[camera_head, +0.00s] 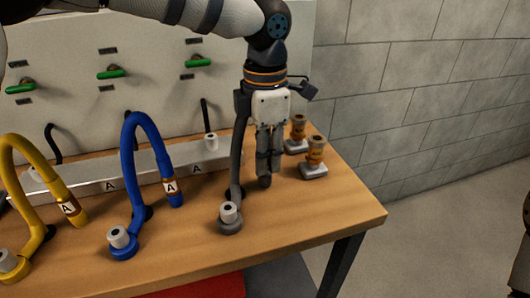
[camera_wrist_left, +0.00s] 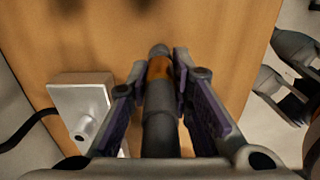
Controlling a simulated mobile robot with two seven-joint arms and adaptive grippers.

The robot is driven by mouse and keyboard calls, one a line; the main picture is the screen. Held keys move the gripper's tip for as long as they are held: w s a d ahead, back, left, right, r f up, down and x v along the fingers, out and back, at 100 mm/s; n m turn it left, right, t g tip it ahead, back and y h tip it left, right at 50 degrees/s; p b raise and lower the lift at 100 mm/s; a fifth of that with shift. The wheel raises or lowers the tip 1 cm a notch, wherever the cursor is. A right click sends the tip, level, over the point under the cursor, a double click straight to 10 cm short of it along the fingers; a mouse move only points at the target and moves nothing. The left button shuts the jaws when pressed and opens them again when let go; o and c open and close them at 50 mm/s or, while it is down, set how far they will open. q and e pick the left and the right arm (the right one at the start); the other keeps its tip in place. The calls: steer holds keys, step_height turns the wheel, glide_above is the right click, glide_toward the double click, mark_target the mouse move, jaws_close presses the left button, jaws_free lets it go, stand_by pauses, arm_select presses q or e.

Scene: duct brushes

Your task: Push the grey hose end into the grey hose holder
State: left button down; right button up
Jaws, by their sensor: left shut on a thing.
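My left gripper (camera_head: 264,178) points down over the right part of the table and is shut on the grey hose end (camera_wrist_left: 160,95). In the left wrist view the hose end has an orange band and a dark tip, and lies between the purple-lined fingers (camera_wrist_left: 158,88). The grey hose (camera_head: 238,155) rises from the table beside the gripper. The grey hose holder (camera_head: 229,227) is a grey disc with a white socket at the front of the table. The gripper is behind and right of it, and the hose end is apart from it. The holder does not show clearly in the wrist view.
A blue hose (camera_head: 128,150) and a yellow hose (camera_head: 40,165) arch to the left. A metal rail (camera_head: 140,180) crosses the table behind. Two brass fittings (camera_head: 315,152) (camera_head: 298,128) stand right of the gripper. The front right table top is clear. Dark gripper-like parts show at the wrist view's right edge.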

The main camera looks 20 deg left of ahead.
arm_select(q)
steer(key=shift+f, duration=0.4)
steer(key=c, duration=1.3)
jaws_free()
steer(key=shift+c, duration=0.2)
step_height(320, 180, up, 12)
steer(key=shift+f, duration=0.1)
